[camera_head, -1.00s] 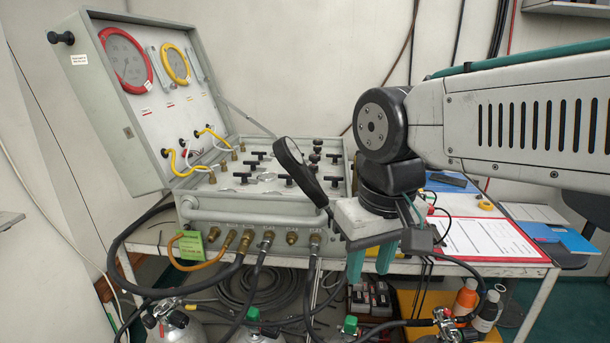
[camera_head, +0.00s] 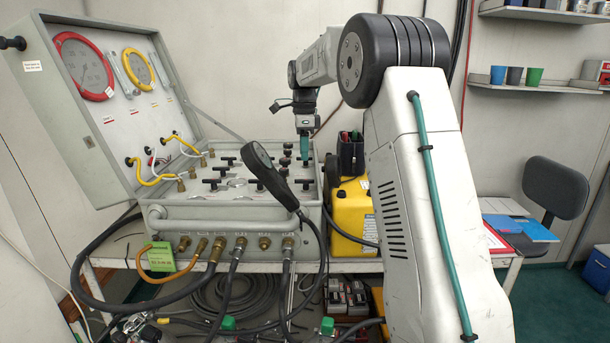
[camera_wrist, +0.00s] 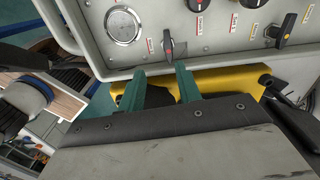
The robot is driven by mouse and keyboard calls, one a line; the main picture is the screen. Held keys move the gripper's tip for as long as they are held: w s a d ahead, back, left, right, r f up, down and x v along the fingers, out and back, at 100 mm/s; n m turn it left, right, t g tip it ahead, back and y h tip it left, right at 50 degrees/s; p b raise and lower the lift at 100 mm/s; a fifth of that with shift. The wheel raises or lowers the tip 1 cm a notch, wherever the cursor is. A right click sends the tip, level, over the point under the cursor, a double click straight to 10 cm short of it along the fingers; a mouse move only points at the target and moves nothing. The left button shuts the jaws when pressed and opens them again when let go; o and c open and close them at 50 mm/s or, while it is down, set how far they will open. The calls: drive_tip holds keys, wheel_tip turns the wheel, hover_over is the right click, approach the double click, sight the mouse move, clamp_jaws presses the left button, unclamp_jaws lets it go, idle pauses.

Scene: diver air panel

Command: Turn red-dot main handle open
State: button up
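The air panel (camera_head: 170,222) is an open grey case with a gauge lid, and its top carries several black T-shaped handles. In the wrist view a black handle with a red mark (camera_wrist: 168,48) stands near the panel edge, just beyond my fingertips. I take it for the red-dot handle; which head-view handle it is, I cannot tell. My gripper (camera_wrist: 162,72) has two teal fingers apart, with a clear gap and nothing between them. In the head view my gripper (camera_head: 304,148) points down over the panel's back right part, and its fingertips' contact is unclear.
A black handle with an orange mark (camera_wrist: 280,31) and a round gauge (camera_wrist: 124,26) flank the red-marked handle. A yellow case (camera_head: 352,215) stands right of the panel. A black round-headed object (camera_head: 268,172) rises at the panel's front. Hoses (camera_head: 110,255) hang in front.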

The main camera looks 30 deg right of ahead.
sight(304, 184)
drive_tip(key=shift+w+d+f+m, duration=0.3)
drive_tip(key=shift+w+d+f, duration=0.1)
drive_tip(key=shift+d, duration=0.1)
drive_tip(key=shift+w+d+f, duration=0.1)
drive_tip(key=shift+f, duration=0.2)
wheel_tip(304, 184, down, 7)
drive_tip(key=shift+f, duration=0.15)
clamp_jaws()
